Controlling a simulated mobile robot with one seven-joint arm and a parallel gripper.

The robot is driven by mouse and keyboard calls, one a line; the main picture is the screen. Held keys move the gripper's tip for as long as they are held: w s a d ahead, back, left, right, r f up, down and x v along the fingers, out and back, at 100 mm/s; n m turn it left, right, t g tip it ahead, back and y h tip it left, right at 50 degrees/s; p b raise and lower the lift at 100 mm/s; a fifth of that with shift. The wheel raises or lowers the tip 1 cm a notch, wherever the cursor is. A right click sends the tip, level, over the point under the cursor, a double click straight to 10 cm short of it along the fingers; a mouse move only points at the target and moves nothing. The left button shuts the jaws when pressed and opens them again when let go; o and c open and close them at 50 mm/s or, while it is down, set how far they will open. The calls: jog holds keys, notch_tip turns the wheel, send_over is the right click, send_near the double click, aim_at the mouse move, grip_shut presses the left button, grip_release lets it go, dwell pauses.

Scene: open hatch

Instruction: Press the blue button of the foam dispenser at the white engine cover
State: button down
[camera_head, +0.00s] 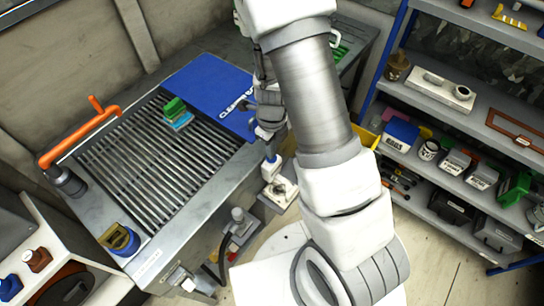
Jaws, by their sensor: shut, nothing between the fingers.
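A small white dispenser with a blue button (272,158) on top stands beside the metal table, near the middle of the view. A small white block (283,190), which looks like the white engine cover, is right below it. My gripper (268,134) hangs just above the blue button, pointing down, its fingers shut and empty. A small gap seems to separate the fingertips from the button, but I cannot tell for sure whether they touch. My arm hides part of the area to the right.
A grated metal table (140,160) with a blue panel (208,88) fills the left. An orange handle (80,137), a green-and-blue sponge (177,112) and a yellow-and-blue item (120,239) are on it. Shelves (470,120) with boxes stand at right. The floor (440,265) at lower right is clear.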

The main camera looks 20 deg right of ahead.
jog(key=shift+f, duration=0.45)
dwell(0.5)
jog(key=shift+r+p, duration=1.25)
jog(key=shift+r, duration=0.2)
notch_tip(320, 180, up, 8)
jog(key=p, duration=0.7)
jog(key=shift+p, duration=0.35)
